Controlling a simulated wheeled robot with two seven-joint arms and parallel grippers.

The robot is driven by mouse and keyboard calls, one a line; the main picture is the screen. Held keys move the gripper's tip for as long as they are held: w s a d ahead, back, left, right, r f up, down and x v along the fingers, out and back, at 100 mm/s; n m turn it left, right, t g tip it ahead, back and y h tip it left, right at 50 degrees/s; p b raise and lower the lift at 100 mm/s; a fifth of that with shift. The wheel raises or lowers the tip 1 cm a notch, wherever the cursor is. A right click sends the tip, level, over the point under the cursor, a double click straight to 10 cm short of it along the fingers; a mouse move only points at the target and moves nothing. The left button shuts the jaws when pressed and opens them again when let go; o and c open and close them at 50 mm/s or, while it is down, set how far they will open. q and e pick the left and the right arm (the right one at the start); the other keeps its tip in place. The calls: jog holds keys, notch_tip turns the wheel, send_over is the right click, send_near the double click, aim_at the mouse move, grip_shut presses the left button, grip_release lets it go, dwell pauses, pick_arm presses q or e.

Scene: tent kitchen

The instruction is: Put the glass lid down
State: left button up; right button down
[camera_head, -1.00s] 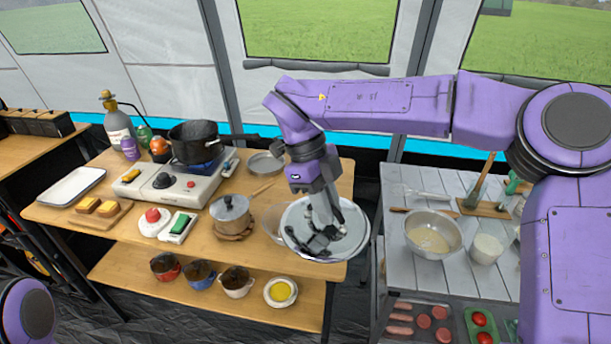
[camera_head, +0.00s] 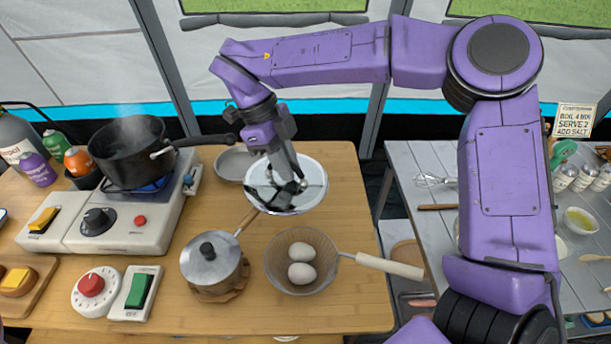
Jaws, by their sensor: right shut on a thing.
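The glass lid (camera_head: 313,178) is a round, clear disc with a pale metal rim, near the back right of the wooden table. My right gripper (camera_head: 288,190) reaches down over its middle and is shut on it, hiding the knob. I cannot tell whether the lid's rim touches the table. My left gripper is not in view.
A steaming black pot (camera_head: 128,150) stands on the stove (camera_head: 120,215) at left. A small lidded saucepan (camera_head: 211,262) and a strainer with two eggs (camera_head: 302,262) stand in front of the lid. A grey plate (camera_head: 232,164) lies just left of the lid. The table's front right (camera_head: 360,310) is clear.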

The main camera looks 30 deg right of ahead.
aim_at(311, 160)
jog(key=d, duration=0.1)
jog(key=w+d+f, duration=0.1)
jog(key=d, duration=0.1)
jog(key=d+p, duration=0.1)
jog(key=d, duration=0.1)
jog(key=shift+w+f, duration=0.2)
jog(key=shift+f, duration=0.05)
jog(key=w+d+f, duration=0.1)
jog(key=f, duration=0.1)
jog(key=w+d+f, duration=0.1)
jog(key=f, duration=0.1)
jog(key=w+d+f, duration=0.1)
jog(key=d, duration=0.1)
jog(key=shift+w+f, duration=0.2)
jog(key=shift+f, duration=0.2)
jog(key=shift+d+f, duration=0.45)
jog(key=shift+f, duration=0.05)
notch_tip(311, 160, down, 3)
jog(key=shift+d+r+p, duration=0.1)
jog(key=shift+d+p, duration=0.05)
jog(key=shift+p, duration=0.15)
jog(key=shift+w+f, duration=0.2)
jog(key=shift+f, duration=0.2)
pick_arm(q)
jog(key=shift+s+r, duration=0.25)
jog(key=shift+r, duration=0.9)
pick_arm(e)
jog(key=shift+s, duration=0.1)
